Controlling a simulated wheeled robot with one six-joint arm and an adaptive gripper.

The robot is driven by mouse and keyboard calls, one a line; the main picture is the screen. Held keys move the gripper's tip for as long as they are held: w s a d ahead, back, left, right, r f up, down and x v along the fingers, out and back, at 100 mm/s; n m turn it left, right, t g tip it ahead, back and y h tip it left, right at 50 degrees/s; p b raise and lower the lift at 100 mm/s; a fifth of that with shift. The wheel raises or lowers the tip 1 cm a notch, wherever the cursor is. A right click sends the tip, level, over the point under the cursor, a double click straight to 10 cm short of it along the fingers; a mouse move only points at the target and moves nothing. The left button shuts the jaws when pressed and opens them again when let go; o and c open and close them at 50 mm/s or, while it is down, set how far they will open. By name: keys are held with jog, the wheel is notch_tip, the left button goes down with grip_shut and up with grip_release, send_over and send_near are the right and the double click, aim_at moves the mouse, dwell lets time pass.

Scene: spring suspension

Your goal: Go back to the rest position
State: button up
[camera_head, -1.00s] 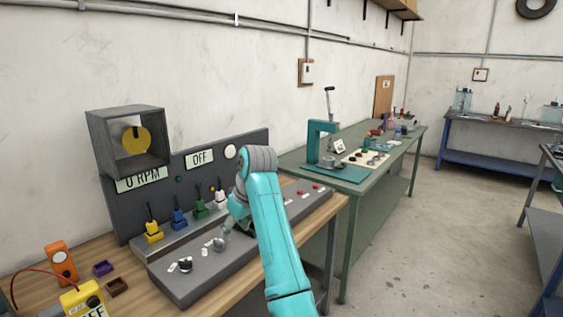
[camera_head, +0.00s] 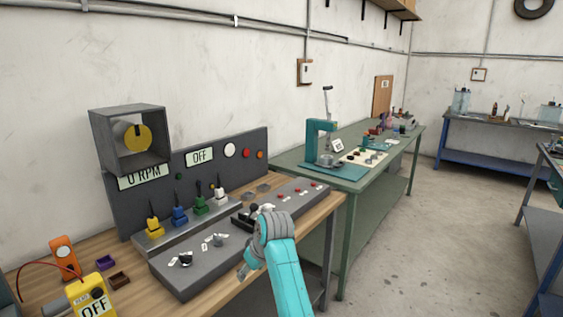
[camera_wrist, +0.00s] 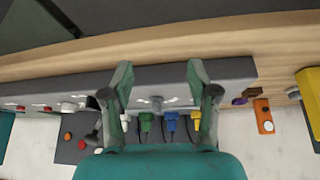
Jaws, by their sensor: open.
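That view is upside down, with the console (camera_wrist: 235,72) seen beyond the fingers. A small grey knob (camera_wrist: 156,102) shows between the fingers, apart from them. In the head view the fingertips are small and partly hidden by the wrist.
The console carries knobs, switches and a black lever block (camera_head: 243,217). Yellow (camera_head: 153,229), blue and green plugs stand behind it. A yellow meter (camera_head: 94,301) reading OFF stands front left. A green bench (camera_head: 345,190) is to the right.

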jog(key=s+d+f+m+t, duration=0.1)
jog(key=s+d+f, duration=0.2)
jog(key=f, duration=0.4)
jog(key=s+d+f+m+t, duration=0.1)
jog(key=s+d+f, duration=0.25)
jog(key=f, duration=0.35)
jog(key=s+d+f+m+t, duration=0.1)
jog(key=s+d+f, duration=0.2)
jog(key=f, duration=0.4)
jog(key=s+d+f+m+t+h, duration=0.1)
jog(key=s+d+f, duration=0.3)
jog(key=s, duration=0.5)
jog(key=s+d+f+m+t, duration=0.1)
jog(key=s+d+f, duration=0.3)
jog(key=s, duration=0.4)
jog(key=s+d+r+m+t+h, duration=0.15)
jog(key=s+d, duration=0.25)
jog(key=s, duration=0.7)
jog(key=s+d+r+m+t, duration=0.1)
jog(key=s+d+r+t, duration=0.15)
jog(key=s, duration=0.75)
jog(key=s+d+r+m+t+h, duration=0.1)
jog(key=s+d+r, duration=0.2)
jog(key=s+r, duration=1.2)
notch_tip(320, 180, up, 3)
jog(key=shift+s+f+t, duration=0.1)
jog(key=shift+s+t, duration=0.05)
jog(key=shift+t, duration=0.15)
